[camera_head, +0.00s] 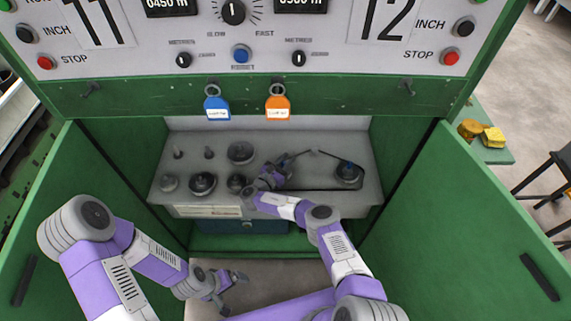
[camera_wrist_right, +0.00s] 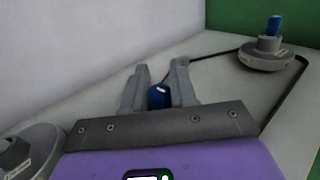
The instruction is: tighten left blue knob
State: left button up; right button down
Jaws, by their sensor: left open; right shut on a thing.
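The left blue knob (camera_wrist_right: 158,96) stands between the two fingers of my right gripper (camera_wrist_right: 160,90), which is shut on it in the right wrist view. In the head view my right gripper (camera_head: 298,155) reaches over the middle of the grey shelf and hides the knob. A second blue knob (camera_wrist_right: 275,24) stands upright on a round grey spindle base to the right; it also shows in the head view (camera_head: 349,168). My left gripper (camera_head: 236,288) is open and empty, low in front of the cabinet.
Several dark round parts, among them a disc (camera_head: 203,183), sit on the left of the grey shelf (camera_head: 225,145). A dark belt (camera_wrist_right: 293,97) runs around the right base. Green doors (camera_head: 480,215) flank the opening. Blue (camera_head: 217,103) and orange (camera_head: 278,101) tags hang above.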

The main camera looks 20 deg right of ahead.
jog(key=shift+s+d+m+g+h+b, duration=0.15)
jog(key=shift+m+g+h+b, duration=0.55)
jog(key=shift+m+g+b, duration=0.35)
jog(key=c, duration=1)
grip_release()
jog(key=v, duration=0.7)
jog(key=shift+a+p, duration=0.35)
